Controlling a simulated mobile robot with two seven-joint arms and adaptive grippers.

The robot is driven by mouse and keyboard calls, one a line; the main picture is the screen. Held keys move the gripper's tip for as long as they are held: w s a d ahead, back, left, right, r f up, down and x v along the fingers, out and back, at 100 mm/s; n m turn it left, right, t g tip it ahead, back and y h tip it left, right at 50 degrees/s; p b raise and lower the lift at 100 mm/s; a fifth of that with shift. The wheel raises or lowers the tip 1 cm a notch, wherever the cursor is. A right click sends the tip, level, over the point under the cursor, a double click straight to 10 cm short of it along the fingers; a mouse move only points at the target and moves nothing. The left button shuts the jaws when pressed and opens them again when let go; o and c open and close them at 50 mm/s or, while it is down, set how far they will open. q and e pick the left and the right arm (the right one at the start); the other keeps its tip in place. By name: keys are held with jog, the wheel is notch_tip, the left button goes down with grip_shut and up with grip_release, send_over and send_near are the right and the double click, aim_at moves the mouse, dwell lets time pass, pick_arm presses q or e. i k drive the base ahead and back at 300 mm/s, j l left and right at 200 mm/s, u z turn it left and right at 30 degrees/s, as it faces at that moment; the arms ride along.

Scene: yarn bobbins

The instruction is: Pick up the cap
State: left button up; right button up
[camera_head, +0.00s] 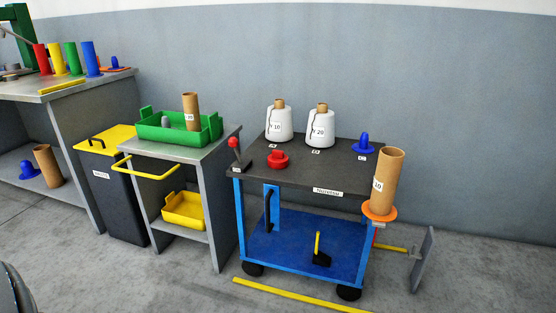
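Several cap-like pieces show, and I cannot tell which one is the cap. A blue piece (364,146) with a wide brim and a round knob stands upright on the right rear of the cart's dark top (322,176). A short red piece (278,160) sits near the front left of that top. Another blue brimmed piece (29,171) lies on the lower shelf of the bench at far left. Neither of my grippers shows, and nothing visible touches these pieces.
Two white bobbins (279,124) (321,130) stand at the cart top's back. A red-knobbed lever (234,146) is at its left corner. A cardboard tube (387,181) stands on an orange disc (379,212) at the right. A green tray (208,130) is on the grey stand.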

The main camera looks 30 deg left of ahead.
aim_at(277, 159)
jog(key=j+z, duration=0.2)
jog(key=j, duration=0.5)
jog(key=j+z, duration=0.2)
jog(key=j, duration=0.5)
jog(key=k+j+z, duration=0.25)
jog(key=j, duration=0.45)
jog(key=i, duration=0.05)
